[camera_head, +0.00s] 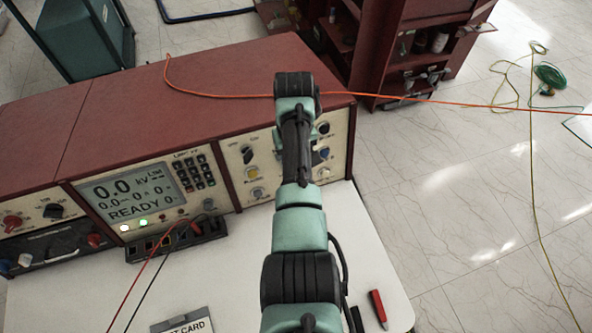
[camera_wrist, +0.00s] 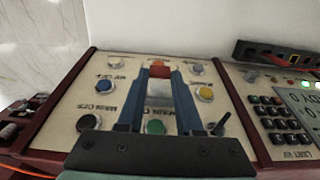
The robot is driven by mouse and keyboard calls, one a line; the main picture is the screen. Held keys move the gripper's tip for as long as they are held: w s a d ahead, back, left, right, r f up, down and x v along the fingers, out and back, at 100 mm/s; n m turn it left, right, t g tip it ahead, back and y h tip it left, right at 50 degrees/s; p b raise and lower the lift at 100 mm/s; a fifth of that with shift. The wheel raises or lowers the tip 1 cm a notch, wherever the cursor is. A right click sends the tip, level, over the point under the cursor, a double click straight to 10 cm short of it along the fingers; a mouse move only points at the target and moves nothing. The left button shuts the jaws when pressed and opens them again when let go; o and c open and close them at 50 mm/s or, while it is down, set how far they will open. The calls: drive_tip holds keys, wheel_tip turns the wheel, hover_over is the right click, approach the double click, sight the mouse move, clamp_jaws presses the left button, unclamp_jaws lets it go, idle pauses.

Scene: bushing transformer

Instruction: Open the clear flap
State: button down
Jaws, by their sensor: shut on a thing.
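The cream control panel (camera_wrist: 90,110) shows upside down in the wrist view, with several coloured buttons and labels. The clear flap (camera_wrist: 159,90) is a pale, see-through piece near the panel's middle, beside a red button (camera_wrist: 160,70). My gripper (camera_wrist: 161,77) has its two blue fingers on either side of the flap and is shut on it. How far the flap is tilted I cannot tell. In the head view my arm crosses in front of this panel (camera_head: 237,158) and hides the flap and my fingertips.
To the left of the panel in the head view is a display unit (camera_head: 131,190) reading READY. An orange cable (camera_head: 420,99) runs over the red console top (camera_head: 120,105). A white table (camera_head: 235,275) in front holds a red marker (camera_head: 378,309) and a card (camera_head: 183,323).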

drive_tip(key=shift+w+a+r+g+b, duration=0.1)
drive_tip(key=shift+w+g+b, duration=0.1)
drive_tip(key=shift+g+b, duration=0.3)
drive_tip(key=shift+r, duration=0.1)
drive_tip(key=c, duration=0.6)
unclamp_jaws()
drive_tip(key=shift+o, duration=0.2)
drive_tip(key=shift+w+r, duration=0.1)
drive_tip(key=shift+r, duration=0.05)
wheel_tip(320, 180, up, 13)
drive_tip(key=w, duration=0.1)
drive_tip(key=shift+w+a, duration=0.15)
drive_tip(key=shift+a, duration=0.1)
drive_tip(key=shift+f, duration=0.2)
